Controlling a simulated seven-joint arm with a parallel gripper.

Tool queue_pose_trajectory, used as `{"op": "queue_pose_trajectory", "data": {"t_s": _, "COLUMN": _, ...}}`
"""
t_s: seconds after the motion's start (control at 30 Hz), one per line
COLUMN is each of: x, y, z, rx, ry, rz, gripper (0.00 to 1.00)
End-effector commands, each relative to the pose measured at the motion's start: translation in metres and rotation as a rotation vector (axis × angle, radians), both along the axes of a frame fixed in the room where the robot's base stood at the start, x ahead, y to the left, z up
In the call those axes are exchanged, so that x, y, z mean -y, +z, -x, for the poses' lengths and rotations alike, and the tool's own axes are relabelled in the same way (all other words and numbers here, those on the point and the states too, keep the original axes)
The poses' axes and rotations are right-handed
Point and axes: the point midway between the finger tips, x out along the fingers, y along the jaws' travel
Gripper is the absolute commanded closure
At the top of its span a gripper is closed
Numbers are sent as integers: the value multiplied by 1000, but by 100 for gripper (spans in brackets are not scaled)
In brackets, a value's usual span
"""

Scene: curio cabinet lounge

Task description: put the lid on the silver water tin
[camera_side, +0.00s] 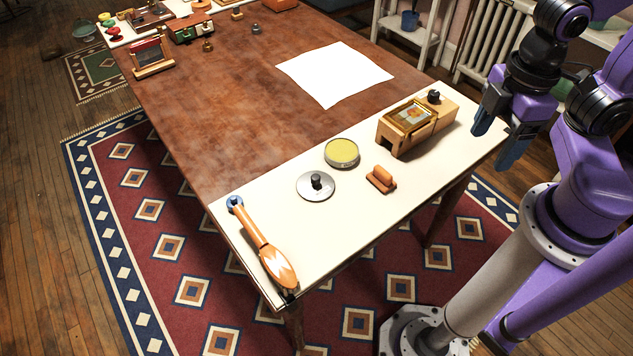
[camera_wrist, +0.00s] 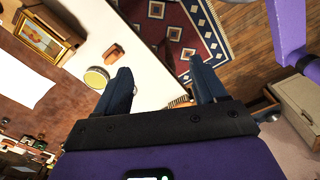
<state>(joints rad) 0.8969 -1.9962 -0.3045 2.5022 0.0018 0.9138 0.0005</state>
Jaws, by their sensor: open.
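The silver water tin (camera_side: 341,154) stands open on the white runner at the table's near end, with a yellowish inside showing. It also shows in the wrist view (camera_wrist: 96,78). A round silver lid (camera_side: 313,189) with a black knob lies flat on the runner, left of and nearer than the tin, apart from it. My gripper (camera_side: 497,145) is open and empty, at the right beyond the table's end, well away from tin and lid. Its two blue fingers (camera_wrist: 163,84) show spread apart in the wrist view.
A wooden box with a picture (camera_side: 408,125) stands right of the tin. A small orange-brown block (camera_side: 381,179) lies near the tin. An orange-handled tool (camera_side: 264,243) lies at the left end. White paper (camera_side: 333,74) lies farther back. Bare table surrounds it.

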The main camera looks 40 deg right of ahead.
Motion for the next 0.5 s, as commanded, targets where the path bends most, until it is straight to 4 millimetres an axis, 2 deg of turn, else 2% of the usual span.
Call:
{"op": "queue_pose_trajectory", "data": {"t_s": 0.33, "x": -1, "y": 0, "z": -1, "rx": 0, "ry": 1, "rz": 0, "gripper": 45}}
{"op": "queue_pose_trajectory", "data": {"t_s": 0.5, "x": -15, "y": 0, "z": -20, "rx": 0, "ry": 29, "rz": 4, "gripper": 45}}
